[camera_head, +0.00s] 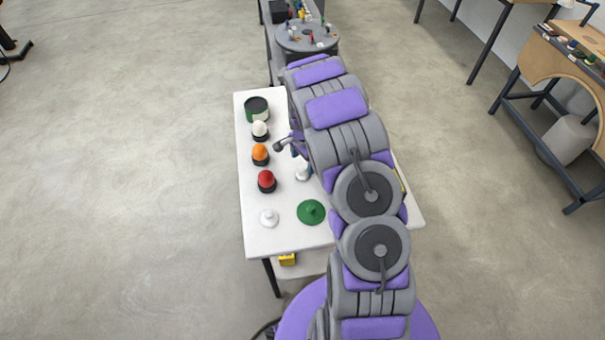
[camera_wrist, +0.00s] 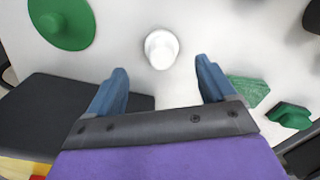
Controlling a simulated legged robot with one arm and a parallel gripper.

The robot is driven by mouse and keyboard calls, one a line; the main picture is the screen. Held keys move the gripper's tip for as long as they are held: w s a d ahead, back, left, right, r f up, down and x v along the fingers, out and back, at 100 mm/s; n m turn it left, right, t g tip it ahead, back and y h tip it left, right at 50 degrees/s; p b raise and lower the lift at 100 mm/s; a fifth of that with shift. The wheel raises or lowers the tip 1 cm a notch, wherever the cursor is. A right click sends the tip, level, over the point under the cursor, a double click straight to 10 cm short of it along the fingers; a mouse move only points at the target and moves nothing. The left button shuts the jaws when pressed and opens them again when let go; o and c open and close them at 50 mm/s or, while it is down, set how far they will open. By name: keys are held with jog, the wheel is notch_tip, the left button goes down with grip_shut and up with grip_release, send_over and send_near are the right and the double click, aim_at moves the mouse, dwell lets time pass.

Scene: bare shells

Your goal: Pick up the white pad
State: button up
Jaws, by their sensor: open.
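A small round white piece (camera_wrist: 161,48) stands on the white table top in the wrist view, just beyond the gap between my fingertips and apart from them. My gripper (camera_wrist: 162,76) is open and empty, its two blue fingers spread. Another white piece (camera_head: 269,217), a flat round base with a knob, sits near the table's front left corner. I cannot tell for sure which of them is the white pad.
A green disc (camera_head: 311,212) lies right of the front white piece. Red (camera_head: 267,179), orange (camera_head: 260,152) and white domes on dark bases, and a green-black round container (camera_head: 257,108), line the table's left side. In the wrist view, green pieces (camera_wrist: 247,92) lie at right and a dark panel (camera_wrist: 55,120) at left.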

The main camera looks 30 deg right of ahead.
aim_at(303, 167)
jog(key=f, duration=0.4)
jog(key=f+b, duration=0.1)
jog(key=f, duration=0.1)
jog(key=shift+w+f, duration=0.25)
jog(key=shift+f, duration=0.15)
jog(key=c, duration=1.1)
jog(key=shift+r, duration=0.1)
notch_tip(303, 167, up, 10)
jog(key=shift+p, duration=0.65)
jog(key=o, duration=0.4)
jog(key=c, duration=0.3)
